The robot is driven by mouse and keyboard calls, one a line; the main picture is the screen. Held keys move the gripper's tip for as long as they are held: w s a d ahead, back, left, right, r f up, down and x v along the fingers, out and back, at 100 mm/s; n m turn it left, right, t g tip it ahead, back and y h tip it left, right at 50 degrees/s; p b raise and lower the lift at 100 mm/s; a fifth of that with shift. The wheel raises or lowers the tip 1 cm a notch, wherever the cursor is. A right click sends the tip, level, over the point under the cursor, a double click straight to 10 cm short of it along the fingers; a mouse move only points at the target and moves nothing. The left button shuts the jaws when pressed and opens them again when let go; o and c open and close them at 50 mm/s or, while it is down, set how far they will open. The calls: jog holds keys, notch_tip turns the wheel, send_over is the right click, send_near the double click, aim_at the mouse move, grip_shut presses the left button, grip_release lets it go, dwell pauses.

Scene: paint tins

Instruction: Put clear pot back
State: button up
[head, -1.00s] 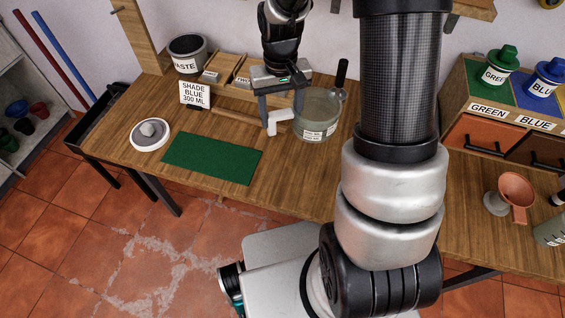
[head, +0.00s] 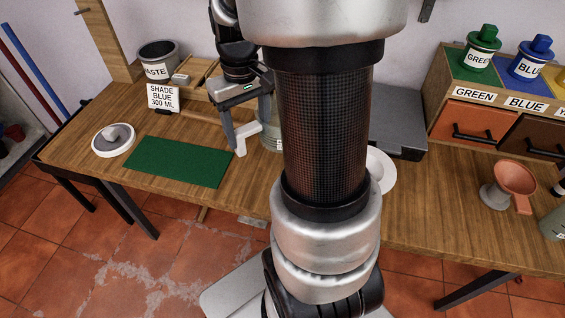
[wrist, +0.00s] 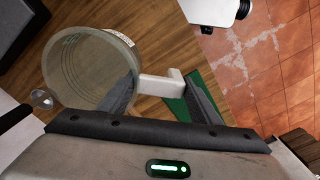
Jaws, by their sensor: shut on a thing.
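The clear pot (wrist: 88,62) is a round see-through vessel with a white label and a white handle (wrist: 160,87). My gripper (wrist: 160,80) is shut on that handle, one dark finger on each side. In the head view my gripper (head: 248,131) is over the wooden bench, just right of the green mat (head: 178,161). There only a strip of the clear pot (head: 269,137) shows, as my arm hides the rest. The pot looks roughly upright. I cannot tell whether its base touches the bench.
A sign "SHADE BLUE 300 ML" (head: 163,97), a grey waste tub (head: 157,61) and a wooden rack stand behind. Right of my arm are a dark flat slab (head: 397,138), a copper cup (head: 515,178) and the paint drawers (head: 482,127).

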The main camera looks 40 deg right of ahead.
notch_tip(320, 180, down, 10)
jog(key=shift+r+b, duration=0.2)
jog(key=shift+b, duration=0.65)
jog(key=shift+f, duration=0.1)
jog(key=o, duration=1.1)
jog(key=shift+c, duration=0.2)
